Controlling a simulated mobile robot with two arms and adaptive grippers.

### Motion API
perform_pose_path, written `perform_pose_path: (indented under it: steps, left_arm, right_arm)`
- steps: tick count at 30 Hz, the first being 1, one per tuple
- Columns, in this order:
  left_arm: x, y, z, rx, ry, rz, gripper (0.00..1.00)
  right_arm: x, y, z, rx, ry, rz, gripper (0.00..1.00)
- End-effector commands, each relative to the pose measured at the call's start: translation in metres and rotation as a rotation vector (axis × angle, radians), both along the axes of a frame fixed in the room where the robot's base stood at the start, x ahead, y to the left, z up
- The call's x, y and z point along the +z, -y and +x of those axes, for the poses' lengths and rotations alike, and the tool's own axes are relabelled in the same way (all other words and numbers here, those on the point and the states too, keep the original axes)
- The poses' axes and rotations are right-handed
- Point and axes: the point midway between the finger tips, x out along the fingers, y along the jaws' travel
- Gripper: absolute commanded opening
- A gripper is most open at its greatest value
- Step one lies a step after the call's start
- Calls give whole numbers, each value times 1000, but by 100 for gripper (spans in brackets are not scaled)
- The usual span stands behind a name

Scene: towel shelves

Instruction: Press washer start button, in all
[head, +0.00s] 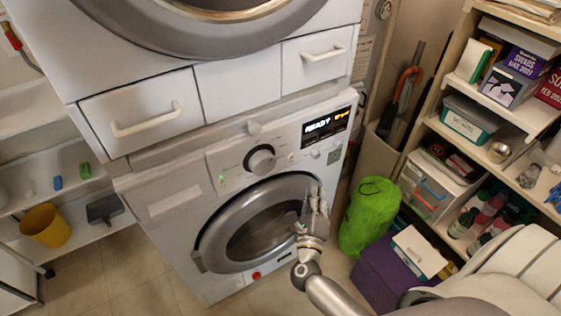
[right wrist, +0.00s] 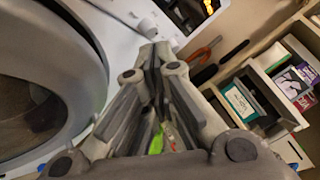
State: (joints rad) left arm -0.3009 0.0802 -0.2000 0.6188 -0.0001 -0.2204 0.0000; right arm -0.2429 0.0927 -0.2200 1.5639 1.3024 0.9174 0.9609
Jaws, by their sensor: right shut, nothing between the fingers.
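The white washer (head: 180,208) stands under a second front-loading machine. Its lit display (head: 325,124) seems to read "READY". A dial (head: 261,160) sits left of the display, and a small round button (head: 315,153) sits below it. I cannot read which control is the start button. The washer's round door (head: 207,240) is shut. My right gripper (head: 318,190) is shut and empty in front of the door's upper right edge, below the panel. In the right wrist view the gripper (right wrist: 155,55) points up toward a round knob or button (right wrist: 147,27); contact is not visible. My left gripper is not in view.
A shelf unit (head: 417,158) with boxes and bottles stands on the right. A green bag (head: 369,216) and a purple box (head: 385,272) are on the floor beside the washer. A yellow bucket (head: 45,226) sits on the left shelf. Drawers (head: 150,112) lie above the washer.

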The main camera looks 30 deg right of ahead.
Motion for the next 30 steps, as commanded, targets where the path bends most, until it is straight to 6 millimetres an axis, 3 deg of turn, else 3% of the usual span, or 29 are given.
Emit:
perform_pose_path:
  steps: [6,18,23,30]
  left_arm:
    - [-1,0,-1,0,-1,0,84]
    - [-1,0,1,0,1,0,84]
    - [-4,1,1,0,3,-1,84]
    - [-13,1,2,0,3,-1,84]
  right_arm:
    - [16,13,-6,-72,93,115,0]
    - [16,12,-4,-73,96,118,0]
    - [15,11,9,-73,96,118,0]
    - [14,8,44,-72,96,118,0]
